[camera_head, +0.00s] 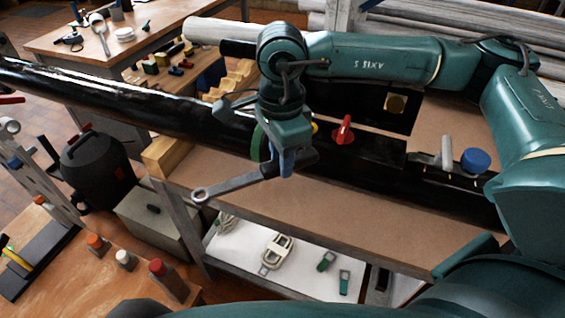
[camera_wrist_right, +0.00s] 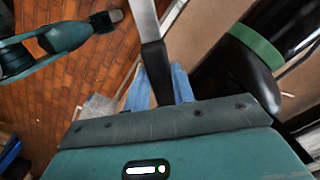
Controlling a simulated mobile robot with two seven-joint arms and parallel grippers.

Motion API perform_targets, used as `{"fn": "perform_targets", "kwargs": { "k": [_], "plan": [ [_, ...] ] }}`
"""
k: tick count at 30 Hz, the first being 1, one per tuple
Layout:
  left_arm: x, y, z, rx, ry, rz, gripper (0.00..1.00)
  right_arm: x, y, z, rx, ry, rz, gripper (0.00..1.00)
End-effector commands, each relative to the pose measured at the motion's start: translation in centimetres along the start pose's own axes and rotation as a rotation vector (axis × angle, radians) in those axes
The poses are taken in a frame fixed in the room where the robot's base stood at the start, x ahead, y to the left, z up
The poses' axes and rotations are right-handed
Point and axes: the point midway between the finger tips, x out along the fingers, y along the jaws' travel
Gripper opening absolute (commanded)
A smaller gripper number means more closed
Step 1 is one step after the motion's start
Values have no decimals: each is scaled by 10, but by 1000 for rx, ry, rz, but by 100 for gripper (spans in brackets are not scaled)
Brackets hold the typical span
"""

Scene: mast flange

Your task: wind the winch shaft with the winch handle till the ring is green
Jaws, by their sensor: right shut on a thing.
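The winch handle (camera_head: 235,188) is a grey lever with a ring-shaped eye at its left end, which sticks out past the bench edge and appears free. My right gripper (camera_head: 287,163) is shut on its other end. In the right wrist view its silver bar (camera_wrist_right: 146,22) and dark part (camera_wrist_right: 155,70) come up between the blue fingers (camera_wrist_right: 158,88). A green ring (camera_wrist_right: 257,43) circles a black cylinder beside the gripper; it shows partly behind the gripper in the head view (camera_head: 257,144). I cannot make out the winch shaft for certain.
The long black mast (camera_head: 110,98) lies across the bench (camera_head: 345,190). A red knob (camera_head: 343,130), a grey post (camera_head: 447,152) and a blue cap (camera_head: 475,160) are to the right. A wooden block (camera_head: 165,158) is at the bench's left end. The lower shelf (camera_head: 305,250) holds small parts.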

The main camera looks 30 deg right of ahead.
Motion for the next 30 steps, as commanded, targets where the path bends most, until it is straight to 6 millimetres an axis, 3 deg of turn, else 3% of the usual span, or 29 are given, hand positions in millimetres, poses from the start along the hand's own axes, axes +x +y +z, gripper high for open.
{"fn": "perform_targets", "kwargs": {
  "k": [24,30],
  "plan": [
    [1,1,1,5,7,5,95,-52,-1,0,1841,-3,-5,0],
    [1,1,1,5,8,6,95,-61,0,0,2196,-5,-4,0]
  ]
}}
